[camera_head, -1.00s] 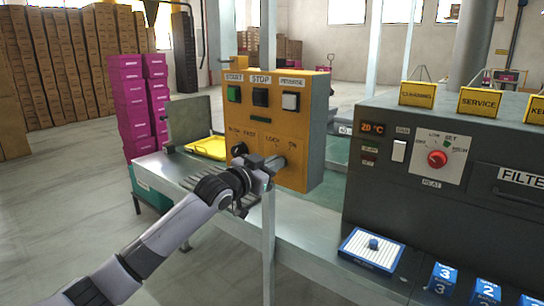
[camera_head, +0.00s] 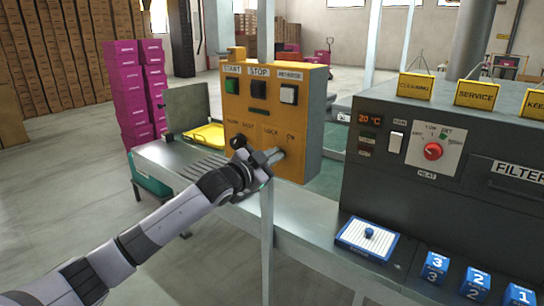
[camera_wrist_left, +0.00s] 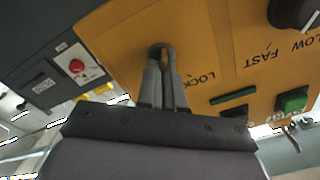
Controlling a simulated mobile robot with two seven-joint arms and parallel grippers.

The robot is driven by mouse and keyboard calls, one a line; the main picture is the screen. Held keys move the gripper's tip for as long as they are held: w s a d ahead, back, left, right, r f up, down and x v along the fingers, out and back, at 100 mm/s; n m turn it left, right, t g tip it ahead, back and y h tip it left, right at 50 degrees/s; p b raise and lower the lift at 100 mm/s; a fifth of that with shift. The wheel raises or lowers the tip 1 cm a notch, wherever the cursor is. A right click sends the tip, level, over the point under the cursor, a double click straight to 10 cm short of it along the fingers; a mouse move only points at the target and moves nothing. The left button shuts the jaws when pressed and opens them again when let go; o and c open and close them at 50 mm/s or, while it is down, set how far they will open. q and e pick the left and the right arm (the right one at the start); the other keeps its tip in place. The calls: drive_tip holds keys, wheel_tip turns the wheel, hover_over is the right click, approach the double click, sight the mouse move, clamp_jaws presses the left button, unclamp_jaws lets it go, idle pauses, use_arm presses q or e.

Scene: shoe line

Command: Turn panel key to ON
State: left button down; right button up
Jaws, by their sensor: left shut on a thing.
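The yellow control panel (camera_head: 306,140) stands upright on a post above the metal bench. My left gripper (camera_head: 277,156) is at its lower right, by the LOCK and ON labels. In the left wrist view its two grey fingers (camera_wrist_left: 163,80) are shut on the panel key (camera_wrist_left: 165,56), a small part at the panel face. The fingers hide most of the key, and its exact angle cannot be told. The LOCK label (camera_wrist_left: 197,77) shows beside the fingers. My right gripper is not in view.
The black speed knob (camera_wrist_left: 292,12) sits close by on the panel. Above are the green START (camera_head: 232,87), black STOP (camera_head: 259,89) and white REVERSE (camera_head: 289,94) buttons. A dark machine with a red heat dial (camera_head: 432,151) stands to the right.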

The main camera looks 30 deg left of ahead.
use_arm(q)
drive_tip(key=shift+r, duration=0.25)
drive_tip(key=c, duration=1.3)
unclamp_jaws()
drive_tip(key=shift+w+f, duration=0.1)
drive_tip(key=shift+f, duration=0.05)
drive_tip(key=shift+s+a+b, duration=0.15)
drive_tip(key=shift+s+b, duration=0.15)
drive_tip(key=shift+s, duration=1.5)
drive_tip(key=shift+s+a+b, duration=0.15)
drive_tip(key=shift+s+b, duration=0.15)
drive_tip(key=shift+s, duration=1.5)
